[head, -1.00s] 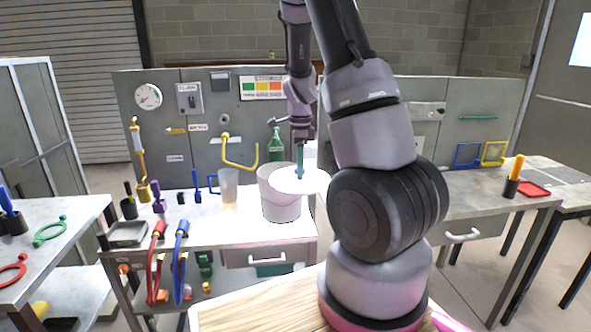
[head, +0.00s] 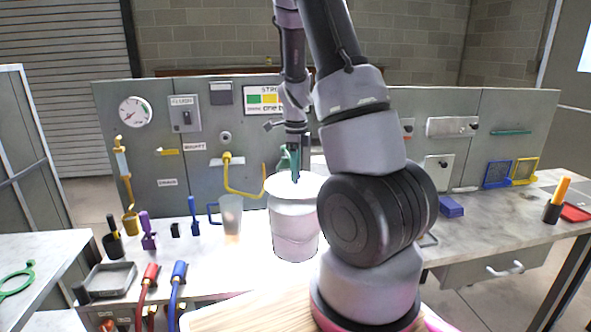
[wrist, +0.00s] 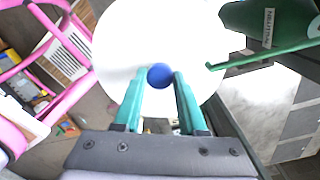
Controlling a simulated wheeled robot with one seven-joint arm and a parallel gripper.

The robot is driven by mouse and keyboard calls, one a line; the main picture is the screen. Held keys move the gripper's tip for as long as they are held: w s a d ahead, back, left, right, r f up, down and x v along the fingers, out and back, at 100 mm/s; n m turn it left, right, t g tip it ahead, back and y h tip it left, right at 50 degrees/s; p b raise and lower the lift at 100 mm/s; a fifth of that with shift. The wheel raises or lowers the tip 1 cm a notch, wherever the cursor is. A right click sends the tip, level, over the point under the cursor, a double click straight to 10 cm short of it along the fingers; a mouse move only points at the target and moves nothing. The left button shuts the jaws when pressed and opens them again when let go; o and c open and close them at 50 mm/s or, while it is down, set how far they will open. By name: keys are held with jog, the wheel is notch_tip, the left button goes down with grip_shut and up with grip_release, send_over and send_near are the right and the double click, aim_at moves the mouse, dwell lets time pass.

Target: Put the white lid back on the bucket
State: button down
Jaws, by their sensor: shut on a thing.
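The white lid (head: 284,187) is a flat disc with a blue knob (wrist: 160,76) at its middle. My gripper (head: 296,176) has teal fingers closed on the knob; the wrist view shows the fingers (wrist: 160,80) on either side of it. In the head view the lid lies over the top of the white bucket (head: 294,235), which stands upright on the bench. The lid appears level and at the rim. I cannot tell whether it is fully seated, as the wrist view shows the lid covering whatever is beneath.
A green bottle (wrist: 262,22) is close beside the lid, behind the bucket. A translucent cup (head: 231,214) and a yellow hooked pipe (head: 235,180) are left of the bucket. Red and blue hoses (head: 177,275) hang at the bench's front left. My arm hides the bench right of the bucket.

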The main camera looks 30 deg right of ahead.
aim_at(295, 184)
jog(key=shift+f, duration=2.55)
jog(key=shift+c, duration=1.9)
grip_release()
notch_tip(295, 184, up, 11)
jog(key=shift+f, duration=0.1)
